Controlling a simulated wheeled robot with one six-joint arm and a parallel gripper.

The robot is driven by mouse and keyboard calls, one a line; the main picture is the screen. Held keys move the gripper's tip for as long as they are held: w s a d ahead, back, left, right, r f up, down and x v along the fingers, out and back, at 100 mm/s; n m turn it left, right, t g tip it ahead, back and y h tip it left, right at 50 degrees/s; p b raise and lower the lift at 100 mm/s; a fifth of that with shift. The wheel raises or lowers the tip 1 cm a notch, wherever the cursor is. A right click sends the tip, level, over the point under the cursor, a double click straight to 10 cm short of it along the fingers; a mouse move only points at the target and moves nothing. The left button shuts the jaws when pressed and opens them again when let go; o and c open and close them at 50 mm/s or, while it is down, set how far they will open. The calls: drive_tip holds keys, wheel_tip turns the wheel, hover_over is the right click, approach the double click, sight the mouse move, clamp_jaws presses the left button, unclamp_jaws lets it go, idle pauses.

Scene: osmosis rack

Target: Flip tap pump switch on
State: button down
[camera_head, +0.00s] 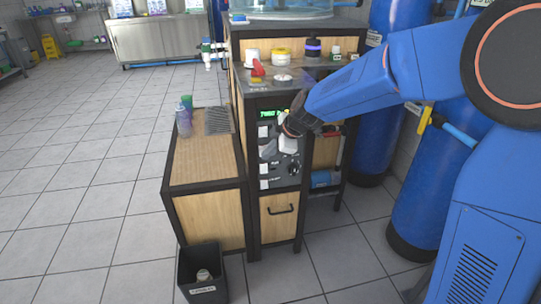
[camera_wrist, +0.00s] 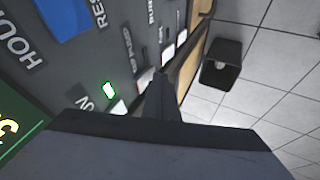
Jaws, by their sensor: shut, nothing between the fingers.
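The dark control panel (camera_head: 285,168) is on the front of the rack, with a green display (camera_head: 270,114) at its top. In the wrist view a row of white switches (camera_wrist: 168,54) runs down the panel (camera_wrist: 105,50) beside a green lit lamp (camera_wrist: 109,90). I cannot tell from the partly cut-off labels which one is the tap pump switch. My gripper (camera_wrist: 158,82) is shut and empty, its tip close to the white switches; I cannot tell whether it touches one. In the head view my gripper (camera_head: 269,150) is in front of the panel and hides part of it.
A wooden-topped low cabinet (camera_head: 205,160) stands left of the panel, with bottles (camera_head: 184,118) on it. A black bin (camera_head: 203,272) is on the floor in front. Blue tanks (camera_head: 425,215) stand to the right.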

drive_tip(key=shift+w, duration=0.15)
drive_tip(key=shift+w+f, duration=0.1)
drive_tip(key=shift+w, duration=0.05)
idle(0.4)
drive_tip(key=shift+r, duration=0.9)
drive_tip(key=v, duration=1.7)
drive_tip(key=shift+r, duration=0.1)
